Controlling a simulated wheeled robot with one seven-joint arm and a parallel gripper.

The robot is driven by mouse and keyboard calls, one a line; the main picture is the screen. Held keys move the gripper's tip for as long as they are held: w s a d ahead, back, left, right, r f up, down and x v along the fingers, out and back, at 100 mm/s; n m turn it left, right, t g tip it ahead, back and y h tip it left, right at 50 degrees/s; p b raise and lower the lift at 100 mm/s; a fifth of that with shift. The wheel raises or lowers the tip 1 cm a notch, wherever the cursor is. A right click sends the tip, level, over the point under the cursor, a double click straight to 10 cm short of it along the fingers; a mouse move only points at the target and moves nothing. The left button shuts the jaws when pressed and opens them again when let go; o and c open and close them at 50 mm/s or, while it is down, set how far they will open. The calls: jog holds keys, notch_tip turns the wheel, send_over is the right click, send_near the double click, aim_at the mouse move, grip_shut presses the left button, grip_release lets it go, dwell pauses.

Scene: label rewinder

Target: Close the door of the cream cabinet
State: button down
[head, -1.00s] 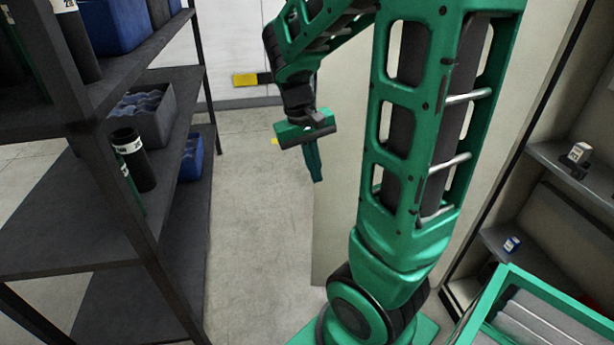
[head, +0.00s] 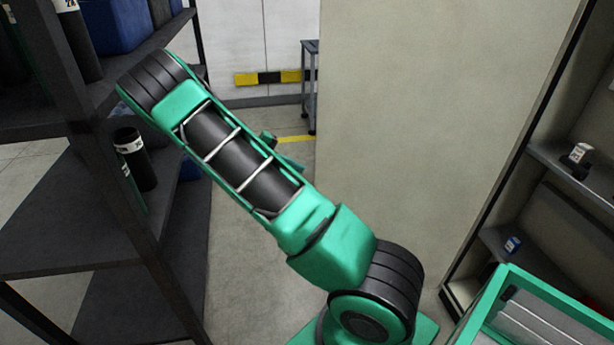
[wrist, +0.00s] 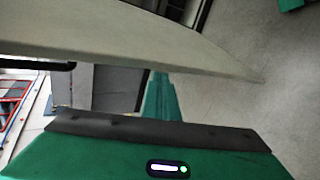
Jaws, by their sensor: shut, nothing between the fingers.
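The cream cabinet's door (head: 430,110) stands open as a tall plain panel in the middle of the head view. The cabinet's open inside (head: 560,200) shows to its right. My gripper (wrist: 159,85) is shut and empty in the wrist view. A pale cream panel, which looks like the door (wrist: 120,40), crosses that view just beyond the fingertips; I cannot tell whether they touch it. In the head view my arm hides most of the gripper, left of the door; only small green parts show behind the arm.
A dark shelf rack (head: 75,215) with bottles and blue bins stands close on the left. A green-rimmed tray (head: 540,290) is at the lower right. A grey stand (head: 310,90) is at the back. Some floor (head: 240,260) is free between rack and door.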

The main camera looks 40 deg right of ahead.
jog(key=w+f+g+h, duration=0.1)
jog(key=w+f+h, duration=0.3)
jog(key=w+h, duration=0.1)
jog(key=s+d+f+h, duration=0.1)
jog(key=s+d, duration=0.3)
jog(key=d, duration=0.3)
jog(key=shift+s+a, duration=1.25)
jog(key=shift+a, duration=0.05)
